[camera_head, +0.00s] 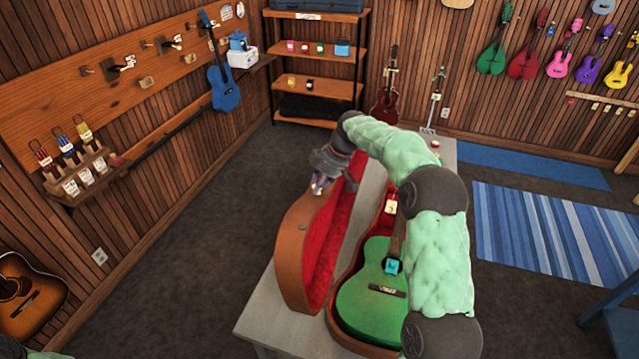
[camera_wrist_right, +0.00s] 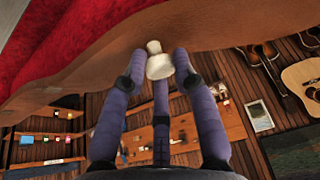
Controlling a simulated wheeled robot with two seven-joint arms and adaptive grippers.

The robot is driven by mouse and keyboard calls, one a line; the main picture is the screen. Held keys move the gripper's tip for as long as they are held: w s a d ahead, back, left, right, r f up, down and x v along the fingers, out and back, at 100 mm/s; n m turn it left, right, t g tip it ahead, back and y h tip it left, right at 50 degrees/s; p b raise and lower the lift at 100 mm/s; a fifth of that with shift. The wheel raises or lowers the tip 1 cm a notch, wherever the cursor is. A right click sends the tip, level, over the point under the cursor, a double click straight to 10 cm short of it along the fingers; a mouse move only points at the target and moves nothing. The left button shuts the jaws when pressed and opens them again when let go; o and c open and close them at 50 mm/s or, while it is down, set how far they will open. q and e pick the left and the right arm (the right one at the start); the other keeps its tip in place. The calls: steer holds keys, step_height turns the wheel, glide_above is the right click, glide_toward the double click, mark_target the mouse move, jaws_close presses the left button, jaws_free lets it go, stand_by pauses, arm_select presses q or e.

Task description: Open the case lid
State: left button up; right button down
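The brown case lid (camera_head: 294,262) with red lining stands raised on its edge at the left side of the case. The open case (camera_head: 343,330) rests on the grey table and holds a green guitar-shaped ukulele (camera_head: 365,283). My right gripper (camera_head: 318,188) is at the lid's upper rim, toward its far end. In the right wrist view its three purple fingers (camera_wrist_right: 160,70) close around a cream knob (camera_wrist_right: 158,64) on the lid (camera_wrist_right: 105,60). My left gripper is out of view.
The grey table (camera_head: 262,318) has a little bare top left of the lid. Dark floor (camera_head: 180,260) is clear to the left. A shelf unit (camera_head: 315,52) stands at the back, with a red ukulele (camera_head: 384,105) on the right of it.

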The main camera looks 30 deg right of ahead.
steer(key=s+d+t+y+b, duration=0.1)
steer(key=s+d+t+b, duration=0.1)
steer(key=s+d+b, duration=0.6)
steer(key=shift+s+d+r+y+b, duration=0.2)
steer(key=shift+s+r+y+b, duration=0.1)
steer(key=shift+s+b, duration=0.65)
steer(key=c, duration=1)
jaws_free()
steer(key=v, duration=1.2)
steer(key=shift+d+f, duration=0.1)
